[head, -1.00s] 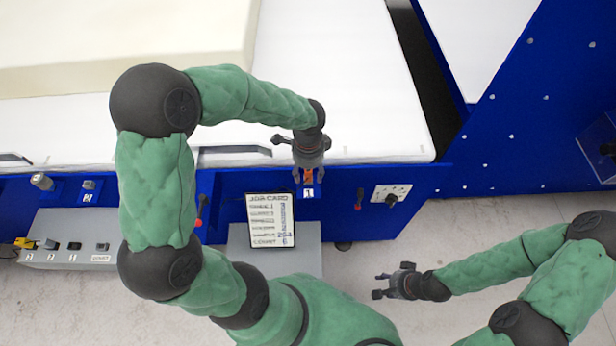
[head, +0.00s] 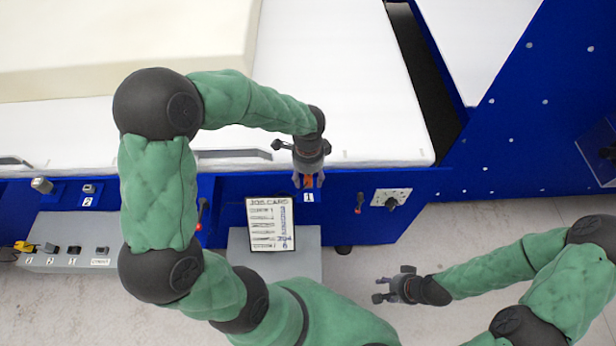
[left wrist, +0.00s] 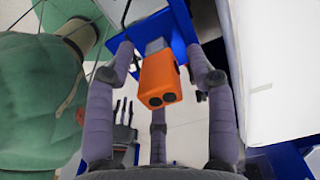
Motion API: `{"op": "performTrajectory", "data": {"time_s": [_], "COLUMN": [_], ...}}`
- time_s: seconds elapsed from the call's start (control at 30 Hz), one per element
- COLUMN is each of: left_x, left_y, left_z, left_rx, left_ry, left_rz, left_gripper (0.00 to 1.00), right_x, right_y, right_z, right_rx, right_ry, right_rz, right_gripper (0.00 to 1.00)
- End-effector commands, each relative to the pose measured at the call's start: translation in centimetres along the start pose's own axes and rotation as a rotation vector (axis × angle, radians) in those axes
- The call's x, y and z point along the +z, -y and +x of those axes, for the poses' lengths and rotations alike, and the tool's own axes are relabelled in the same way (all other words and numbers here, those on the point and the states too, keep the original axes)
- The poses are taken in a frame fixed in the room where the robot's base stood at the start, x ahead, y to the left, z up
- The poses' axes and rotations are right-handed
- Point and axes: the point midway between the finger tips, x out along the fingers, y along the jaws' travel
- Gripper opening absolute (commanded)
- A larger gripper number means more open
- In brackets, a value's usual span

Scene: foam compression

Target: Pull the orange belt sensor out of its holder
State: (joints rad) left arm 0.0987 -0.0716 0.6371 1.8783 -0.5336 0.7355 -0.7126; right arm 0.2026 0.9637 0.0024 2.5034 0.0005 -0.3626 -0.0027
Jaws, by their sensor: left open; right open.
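The orange belt sensor (left wrist: 160,82) stands between the spread fingers of my left gripper (left wrist: 163,65) in the left wrist view. Its end with two dark round spots faces the camera, and a grey piece (left wrist: 155,46) shows behind it over a blue plate. In the head view the sensor (head: 308,181) is a small orange patch under my left gripper (head: 309,180), beside the label 1. The left fingers are open around the sensor, with gaps visible on its sides. My right gripper (head: 385,289) is open and empty above the floor at the lower right.
A white belt table with a blue front (head: 342,185) runs across the scene, with a cream foam block (head: 120,45) on it. A job card (head: 270,224) lies on a grey box. A switch box (head: 75,242) stands at left. A knob panel (head: 390,198) sits right of the sensor.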

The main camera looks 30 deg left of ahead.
Motion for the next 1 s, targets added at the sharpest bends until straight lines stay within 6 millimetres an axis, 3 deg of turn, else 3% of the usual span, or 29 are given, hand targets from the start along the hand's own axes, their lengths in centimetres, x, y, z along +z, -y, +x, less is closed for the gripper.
{"op": "performTrajectory", "data": {"time_s": [0.77, 0.97, 1.0], "left_x": [-0.01, 0.0, 0.0], "left_y": [0.0, 0.0, -0.01], "left_z": [0.04, 0.04, 0.04], "left_rx": [0.0, 0.0, 0.001], "left_ry": [0.0, 0.0, 0.0], "left_rz": [0.0, 0.0, 0.0], "left_gripper": [0.55, 0.04, 0.0], "right_x": [0.01, 0.01, 0.01], "right_y": [0.09, 0.09, 0.09], "right_z": [-0.26, -0.26, -0.26], "right_rx": [0.0, 0.0, 0.0], "right_ry": [0.0, 0.0, 0.0], "right_rz": [0.0, 0.0, 0.0], "right_gripper": [0.41, 0.41, 0.41]}}
